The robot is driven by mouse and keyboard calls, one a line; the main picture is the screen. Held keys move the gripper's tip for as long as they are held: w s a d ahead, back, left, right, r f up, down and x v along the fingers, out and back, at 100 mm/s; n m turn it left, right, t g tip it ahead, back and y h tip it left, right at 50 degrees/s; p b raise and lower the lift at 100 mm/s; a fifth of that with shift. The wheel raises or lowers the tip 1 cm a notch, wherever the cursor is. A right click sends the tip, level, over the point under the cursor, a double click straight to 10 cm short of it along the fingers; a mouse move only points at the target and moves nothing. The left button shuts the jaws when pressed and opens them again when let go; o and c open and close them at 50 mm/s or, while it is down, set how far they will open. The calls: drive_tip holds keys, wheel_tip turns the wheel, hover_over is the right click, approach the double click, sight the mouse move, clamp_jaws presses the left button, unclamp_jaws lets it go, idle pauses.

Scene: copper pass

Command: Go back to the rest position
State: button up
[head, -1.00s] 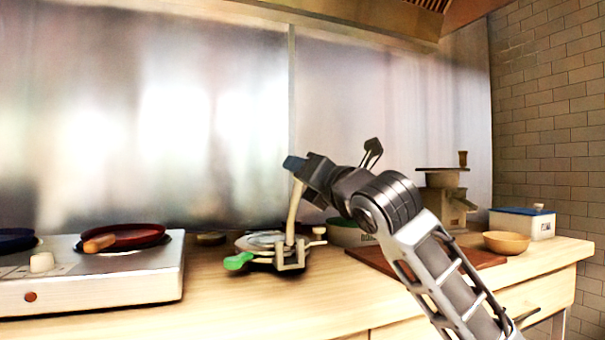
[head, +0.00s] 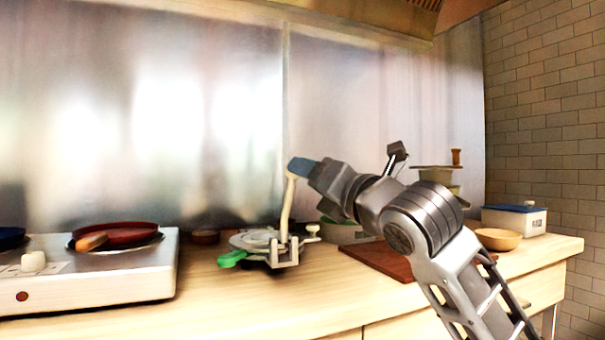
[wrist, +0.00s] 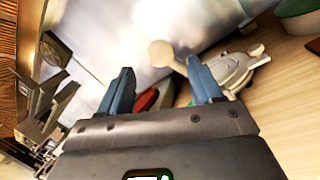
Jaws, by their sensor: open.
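My gripper (head: 302,167) is raised above the counter near the middle of the head view. Its blue fingertips point left, close to the top of the upright pale lever of a metal press (head: 270,245). In the wrist view my gripper (wrist: 158,92) shows its two blue fingers spread apart, with nothing held between them. The round pale knob of the lever (wrist: 160,53) shows beyond and between the fingers in that view; I cannot tell whether it touches them. A green handle (head: 232,258) sticks out at the press's left.
A burner unit (head: 100,285) with a red pan (head: 118,236) stands at the left. A brown board (head: 375,262) lies under my arm. A wooden bowl (head: 498,239) and a blue-lidded box (head: 515,220) are at the right. The counter front (head: 250,310) is clear.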

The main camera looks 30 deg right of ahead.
drive_tip(key=shift+s+f, duration=0.15)
drive_tip(key=shift+s, duration=0.6)
